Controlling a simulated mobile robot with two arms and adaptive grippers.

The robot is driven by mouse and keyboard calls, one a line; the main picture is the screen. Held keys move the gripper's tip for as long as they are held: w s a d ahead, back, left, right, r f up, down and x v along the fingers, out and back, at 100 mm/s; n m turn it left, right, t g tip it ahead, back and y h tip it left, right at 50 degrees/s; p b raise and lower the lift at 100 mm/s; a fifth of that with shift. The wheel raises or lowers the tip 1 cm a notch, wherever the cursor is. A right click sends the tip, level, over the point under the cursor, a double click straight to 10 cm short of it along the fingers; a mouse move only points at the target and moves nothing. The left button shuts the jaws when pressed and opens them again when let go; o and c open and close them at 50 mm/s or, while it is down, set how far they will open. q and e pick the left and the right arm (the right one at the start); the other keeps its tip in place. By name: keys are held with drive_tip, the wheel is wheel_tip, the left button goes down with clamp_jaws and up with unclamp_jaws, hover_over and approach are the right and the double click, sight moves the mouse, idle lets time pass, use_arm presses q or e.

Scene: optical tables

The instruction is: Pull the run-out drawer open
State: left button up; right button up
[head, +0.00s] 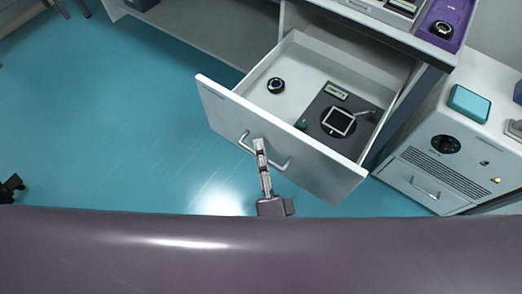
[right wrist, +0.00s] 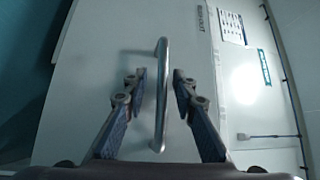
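The run-out drawer (head: 217,98) stands pulled well out of the white bench in the head view, its inside showing. Its bar handle (head: 283,164) is on the front face. My right gripper (head: 259,146) is at the handle. In the right wrist view the handle (right wrist: 161,95) runs between the two fingers of my right gripper (right wrist: 160,80), with a visible gap on each side, so the fingers are open around it. Lettering (right wrist: 201,20) shows on the drawer front there. My left gripper is not in view.
Inside the drawer are a small round dark item (head: 276,86) and a dark plate (head: 318,107) carrying a square-framed part (head: 338,122). A white cabinet (head: 407,178) with a handle stands to the right. Blue floor (head: 130,120) is clear at left.

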drive_tip(key=v, duration=1.2)
idle(0.3)
